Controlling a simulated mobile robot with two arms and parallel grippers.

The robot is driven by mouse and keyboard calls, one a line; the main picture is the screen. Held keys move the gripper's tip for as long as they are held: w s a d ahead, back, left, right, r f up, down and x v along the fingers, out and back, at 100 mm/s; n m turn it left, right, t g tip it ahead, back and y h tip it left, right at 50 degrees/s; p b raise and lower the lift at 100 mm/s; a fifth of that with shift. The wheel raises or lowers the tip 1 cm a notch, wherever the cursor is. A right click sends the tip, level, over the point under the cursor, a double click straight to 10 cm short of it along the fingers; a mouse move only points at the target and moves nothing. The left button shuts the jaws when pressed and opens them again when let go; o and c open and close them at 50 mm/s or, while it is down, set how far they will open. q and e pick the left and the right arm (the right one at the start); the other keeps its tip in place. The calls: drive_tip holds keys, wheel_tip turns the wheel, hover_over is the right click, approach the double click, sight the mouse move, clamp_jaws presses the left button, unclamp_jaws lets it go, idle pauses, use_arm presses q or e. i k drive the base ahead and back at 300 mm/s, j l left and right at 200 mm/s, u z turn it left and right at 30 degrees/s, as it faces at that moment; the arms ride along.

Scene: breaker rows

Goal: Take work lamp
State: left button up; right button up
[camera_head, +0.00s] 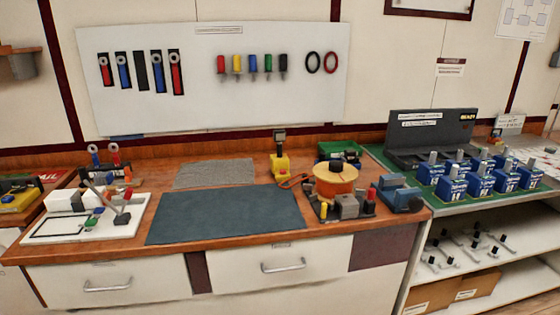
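What looks like the work lamp (280,160) stands upright at the back middle of the wooden workbench. It has a yellow base and a small dark square head on a short post. An orange-red cord seems to lie beside its base on the right. Neither of my grippers shows in the head view, and nothing is touching the lamp.
A dark mat (225,215) lies in front of the lamp, with a grey mat (215,174) behind left. An orange spool (335,183) and small parts crowd its right; a green bin (340,150) stands behind. A white board (95,217) is at left. Blue units (480,181) fill the right bench.

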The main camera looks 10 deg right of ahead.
sight(280, 160)
drive_tip(key=i+z, duration=0.3)
drive_tip(key=i, duration=0.75)
